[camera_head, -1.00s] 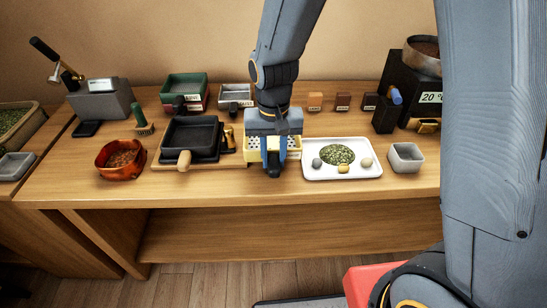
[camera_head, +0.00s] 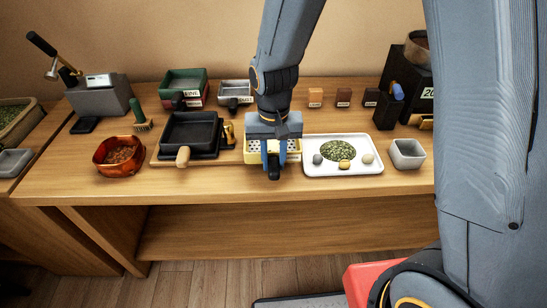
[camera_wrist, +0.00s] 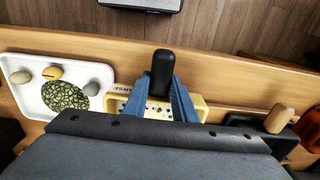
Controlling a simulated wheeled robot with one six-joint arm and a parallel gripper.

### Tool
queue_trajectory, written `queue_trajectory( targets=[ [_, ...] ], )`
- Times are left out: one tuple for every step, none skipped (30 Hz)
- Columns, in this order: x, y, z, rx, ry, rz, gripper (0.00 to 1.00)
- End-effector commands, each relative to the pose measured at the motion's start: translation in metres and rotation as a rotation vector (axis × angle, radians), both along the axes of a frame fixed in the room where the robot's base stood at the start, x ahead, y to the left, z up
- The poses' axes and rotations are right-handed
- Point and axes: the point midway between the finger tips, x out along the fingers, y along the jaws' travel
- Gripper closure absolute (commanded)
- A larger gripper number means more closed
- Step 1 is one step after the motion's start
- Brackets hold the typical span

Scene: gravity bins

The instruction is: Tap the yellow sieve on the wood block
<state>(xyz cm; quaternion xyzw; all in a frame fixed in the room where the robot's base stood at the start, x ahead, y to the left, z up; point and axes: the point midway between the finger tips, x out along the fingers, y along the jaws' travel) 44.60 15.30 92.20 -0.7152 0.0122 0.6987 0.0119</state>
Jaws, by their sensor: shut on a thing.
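My gripper (camera_head: 272,157) is shut on the black handle (camera_head: 274,172) of the yellow sieve (camera_head: 254,157). The wrist view shows my gripper's blue fingers (camera_wrist: 164,92) on either side of the black handle, with the yellow sieve (camera_wrist: 196,103) beyond. Small tan (camera_head: 315,95), brown (camera_head: 343,96) and black (camera_head: 371,97) labelled blocks stand at the back; I cannot tell whether one is the wood block. I cannot tell whether the sieve touches the surface beneath.
A white tray (camera_head: 317,170) with green granules and several stones lies close right of the sieve. A grey cup (camera_head: 408,154) and an orange bowl (camera_head: 119,157) are farther out. The front table strip is clear.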

Motion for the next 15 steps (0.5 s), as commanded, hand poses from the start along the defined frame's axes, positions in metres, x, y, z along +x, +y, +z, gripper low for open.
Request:
queue_trajectory(
  targets=[
    [0.0000, 0.0001, 0.0046, 0.000, -0.001, 0.000, 1.00],
    [0.0000, 0.0001, 0.0064, 0.000, -0.001, 0.000, 1.00],
    [-0.0001, 0.0001, 0.0086, 0.000, -0.001, 0.000, 1.00],
    [-0.0001, 0.0001, 0.0101, 0.000, -0.001, 0.000, 1.00],
    [-0.0001, 0.0001, 0.0112, 0.000, -0.001, 0.000, 1.00],
    [0.0000, 0.0000, 0.0119, 0.000, -0.001, 0.000, 1.00],
    [0.0001, 0.0000, 0.0119, 0.000, -0.001, 0.000, 1.00],
    [0.0001, 0.0000, 0.0116, 0.000, -0.001, 0.000, 1.00],
    [0.0002, 0.0000, 0.0111, 0.000, -0.001, 0.000, 1.00],
    [0.0003, 0.0000, 0.0109, 0.000, -0.001, 0.000, 1.00],
    [0.0003, 0.0000, 0.0108, 0.000, -0.001, 0.000, 1.00],
    [0.0003, 0.0000, 0.0107, 0.000, -0.001, 0.000, 1.00],
    [0.0003, 0.0000, 0.0107, 0.000, -0.001, 0.000, 1.00],
    [0.0003, 0.0000, 0.0110, 0.000, -0.001, 0.000, 1.00],
    [0.0002, 0.0000, 0.0119, 0.000, 0.000, 0.000, 1.00]
  ],
)
